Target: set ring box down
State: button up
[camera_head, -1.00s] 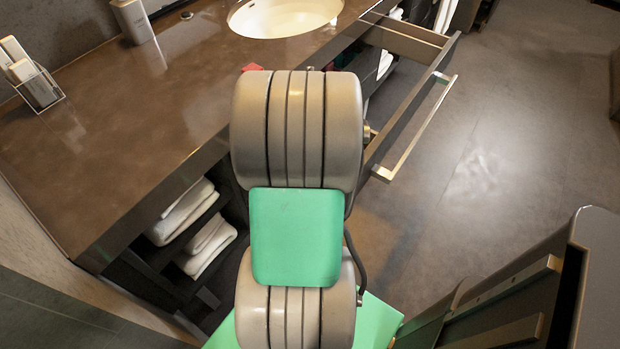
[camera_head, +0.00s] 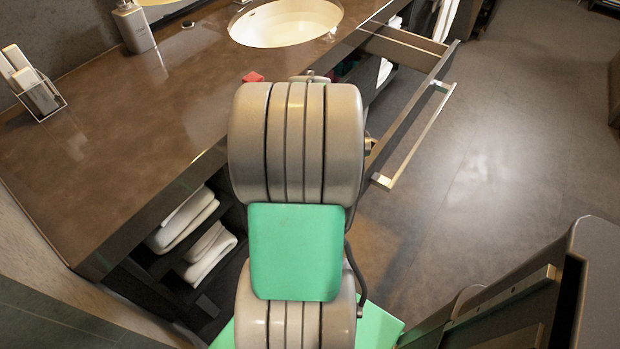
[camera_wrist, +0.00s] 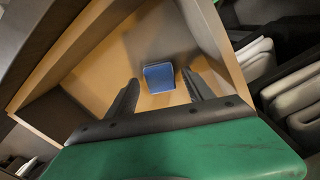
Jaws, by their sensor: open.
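A small blue box (camera_wrist: 159,78), which looks like the ring box, is inside the open drawer (camera_wrist: 88,83) in the wrist view. It rests on or near the tan drawer bottom; exact contact is hard to tell. My gripper (camera_wrist: 160,85) is open, with its two dark fingers pointing into the drawer, one to either side of the box. A gap shows between each finger and the box. In the head view the drawer (camera_head: 415,105) is pulled out below the counter; my arm hides the gripper and box.
The brown counter (camera_head: 130,120) holds a sink (camera_head: 285,22), a soap dispenser (camera_head: 133,27), a small wire holder (camera_head: 38,98) and a small red object (camera_head: 253,77). White towels (camera_head: 185,222) lie on shelves below. The floor (camera_head: 490,170) right of the drawer is clear.

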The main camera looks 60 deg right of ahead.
notch_tip(320, 180, up, 11)
jog(key=p, duration=0.1)
jog(key=w+a+n, duration=0.1)
jog(key=w+a, duration=0.3)
jog(key=a, duration=0.4)
jog(key=w+a+n, duration=0.2)
jog(key=w+a, duration=0.2)
jog(key=a, duration=0.3)
jog(key=a+n+t, duration=0.1)
jog(key=a+t, duration=0.1)
jog(key=a, duration=1.3)
jog(key=shift+s+f+n, duration=0.3)
jog(key=shift+f+n, duration=0.1)
jog(key=shift+f, duration=0.05)
